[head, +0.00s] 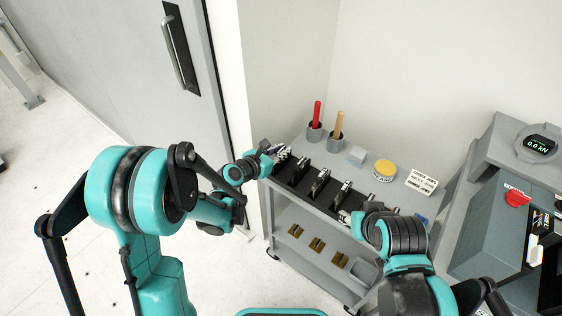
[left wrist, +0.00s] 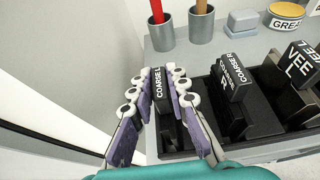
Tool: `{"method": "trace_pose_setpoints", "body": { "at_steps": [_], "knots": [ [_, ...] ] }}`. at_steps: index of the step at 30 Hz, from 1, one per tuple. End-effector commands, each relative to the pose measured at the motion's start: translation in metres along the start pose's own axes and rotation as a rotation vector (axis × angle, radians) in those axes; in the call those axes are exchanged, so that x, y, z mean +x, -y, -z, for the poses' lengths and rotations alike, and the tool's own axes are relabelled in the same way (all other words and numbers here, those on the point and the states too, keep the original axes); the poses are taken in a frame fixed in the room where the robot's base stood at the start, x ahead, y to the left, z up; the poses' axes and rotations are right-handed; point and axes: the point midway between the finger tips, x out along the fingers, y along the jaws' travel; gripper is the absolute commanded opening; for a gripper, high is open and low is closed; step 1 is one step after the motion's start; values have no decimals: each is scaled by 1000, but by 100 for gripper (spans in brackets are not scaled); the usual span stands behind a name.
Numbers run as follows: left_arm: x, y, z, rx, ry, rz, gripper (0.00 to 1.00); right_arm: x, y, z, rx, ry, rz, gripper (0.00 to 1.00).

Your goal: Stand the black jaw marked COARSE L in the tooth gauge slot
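The black jaw marked COARSE L (left wrist: 159,88) stands at the left end of the black rack (left wrist: 262,128). My left gripper (head: 275,150) is at that end of the rack. In the left wrist view its purple-padded fingers (left wrist: 160,85) straddle the jaw, one on each side, very close to it; I cannot tell whether they press on it. The jaw's foot is partly hidden. The jaw marked COARSE R (left wrist: 232,80) stands to its right. My right gripper (head: 347,216) is small and partly hidden near the rack's right end. I cannot make out the tooth gauge slot for certain.
A jaw marked VEE L (left wrist: 299,65) stands further right in the rack. Behind are two grey cups with a red (head: 316,115) and a tan handle (head: 339,125), a grey block (head: 356,155), a yellow GREASE tin (head: 384,169) and a label card (head: 421,182). The testing machine (head: 500,220) stands right.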

Motion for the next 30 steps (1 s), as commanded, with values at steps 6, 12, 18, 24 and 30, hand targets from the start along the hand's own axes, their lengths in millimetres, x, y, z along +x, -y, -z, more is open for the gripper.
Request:
{"method": "trace_pose_setpoints", "body": {
  "at_steps": [6, 12, 18, 24, 30],
  "knots": [
    [0, 0, 0, 0, 0, 0, 0, 0, 0, 0, 0, 0, 0, 40],
    [0, 0, -1, 0, 1, 0, 0, 0, 0, 0, 0, 0, 0, 40],
    [-8, 0, -19, 0, 1, -1, 0, -8, 0, 6, 0, 0, 0, 40],
    [-23, 0, -55, -1, 1, 0, 0, -24, 0, 17, 0, 0, 0, 40],
    [-34, 0, -82, -1, 1, -1, 0, -34, 0, 24, 0, 0, 0, 40]
  ]
}}
